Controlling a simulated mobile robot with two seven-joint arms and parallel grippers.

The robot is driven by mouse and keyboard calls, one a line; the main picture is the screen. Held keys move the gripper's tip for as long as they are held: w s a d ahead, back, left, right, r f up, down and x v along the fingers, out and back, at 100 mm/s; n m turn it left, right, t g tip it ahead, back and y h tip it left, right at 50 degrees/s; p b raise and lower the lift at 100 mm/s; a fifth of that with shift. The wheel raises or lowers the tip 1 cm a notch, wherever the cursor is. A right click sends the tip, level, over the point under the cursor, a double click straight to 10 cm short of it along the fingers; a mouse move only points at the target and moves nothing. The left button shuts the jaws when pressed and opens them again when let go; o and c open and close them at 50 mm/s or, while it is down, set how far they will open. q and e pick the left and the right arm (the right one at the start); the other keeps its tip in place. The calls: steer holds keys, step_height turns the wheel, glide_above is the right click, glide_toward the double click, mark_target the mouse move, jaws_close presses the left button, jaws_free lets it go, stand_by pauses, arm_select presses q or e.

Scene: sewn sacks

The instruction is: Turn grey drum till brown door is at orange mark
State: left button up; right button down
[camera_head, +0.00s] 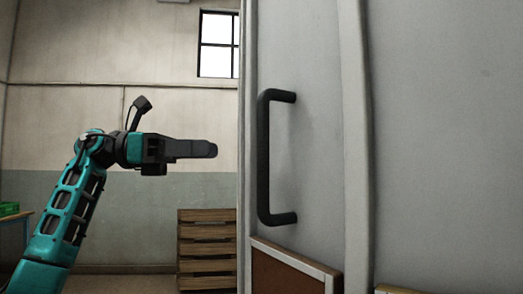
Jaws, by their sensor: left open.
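The grey drum (430,130) fills the right half of the view, with vertical ribs on its wall. A black bar handle (263,160) stands upright on the drum near its left edge. The brown door (285,274), in a pale frame, shows below the handle and is cut off by the bottom edge. No orange mark is in view. My left gripper (214,150) is open and empty, with its fingers pointing right towards the handle. It appears left of the handle in the picture, apart from it. My right gripper is not in view.
A stack of wooden pallets (207,245) stands at the back, left of the drum. A table (14,222) with a green crate (9,208) is at the far left. A thin yellowish edge (398,290) shows at the bottom right.

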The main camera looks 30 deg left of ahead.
arm_select(q)
steer(key=x, duration=1.1)
steer(key=shift+d, duration=0.15)
steer(key=shift+c, duration=0.2)
jaws_close()
stand_by(0.8)
